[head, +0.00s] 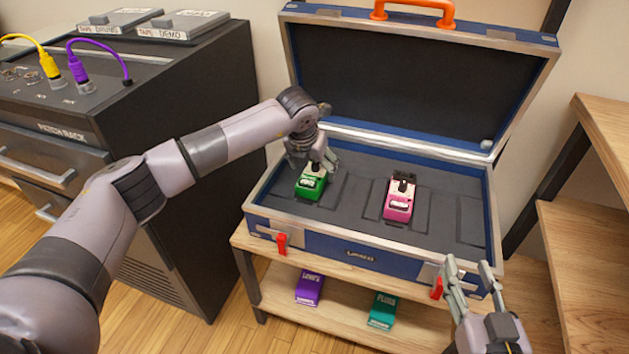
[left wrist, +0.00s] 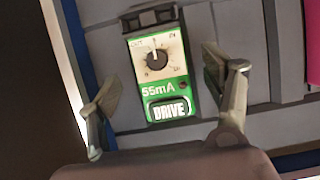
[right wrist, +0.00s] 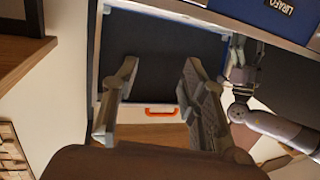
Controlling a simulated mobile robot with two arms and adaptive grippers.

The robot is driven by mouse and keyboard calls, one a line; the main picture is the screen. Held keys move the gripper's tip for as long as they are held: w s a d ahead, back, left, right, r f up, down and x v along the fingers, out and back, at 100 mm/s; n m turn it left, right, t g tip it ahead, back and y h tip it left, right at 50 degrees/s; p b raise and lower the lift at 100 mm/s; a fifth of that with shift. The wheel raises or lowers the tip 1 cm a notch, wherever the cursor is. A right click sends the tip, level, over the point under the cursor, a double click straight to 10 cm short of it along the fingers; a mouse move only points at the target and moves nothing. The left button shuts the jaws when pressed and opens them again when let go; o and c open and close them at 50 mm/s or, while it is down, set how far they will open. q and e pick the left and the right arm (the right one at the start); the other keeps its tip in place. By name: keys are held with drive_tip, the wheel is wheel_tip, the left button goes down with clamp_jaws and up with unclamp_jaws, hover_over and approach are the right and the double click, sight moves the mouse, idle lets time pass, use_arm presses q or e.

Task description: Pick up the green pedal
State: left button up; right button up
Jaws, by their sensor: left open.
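The green pedal (head: 311,187) lies in the left part of the open blue case. In the left wrist view the green pedal (left wrist: 160,75) shows a cream face with a black knob and the words "55mA" and "DRIVE". My left gripper (head: 314,160) is over the pedal in the head view. In the left wrist view its open fingers (left wrist: 160,95) stand on either side of the pedal, with gaps visible on both sides. My right gripper (head: 470,270) is open and empty near the case's front right corner; its spread fingers (right wrist: 155,95) show in the right wrist view.
The blue case (head: 330,238) stands on a wooden shelf unit (head: 330,268), lid raised at the back. A pink pedal (head: 398,207) lies right of the green one. Purple (head: 309,289) and teal (head: 382,310) pedals lie on the lower shelf. A dark patch rack (head: 190,110) stands at left, wooden shelves (head: 585,240) at right.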

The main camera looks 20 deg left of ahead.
use_arm(q)
drive_tip(key=shift+x, duration=1.1)
use_arm(e)
drive_tip(key=r, duration=0.1)
drive_tip(key=r+t, duration=0.1)
drive_tip(key=r, duration=0.1)
drive_tip(key=shift+w+a+t+y, duration=0.15)
drive_tip(key=shift+a+t+y, duration=0.1)
drive_tip(key=shift+t+y, duration=0.05)
use_arm(q)
drive_tip(key=shift+c, duration=0.2)
drive_tip(key=shift+r, duration=0.1)
drive_tip(key=c, duration=1.6)
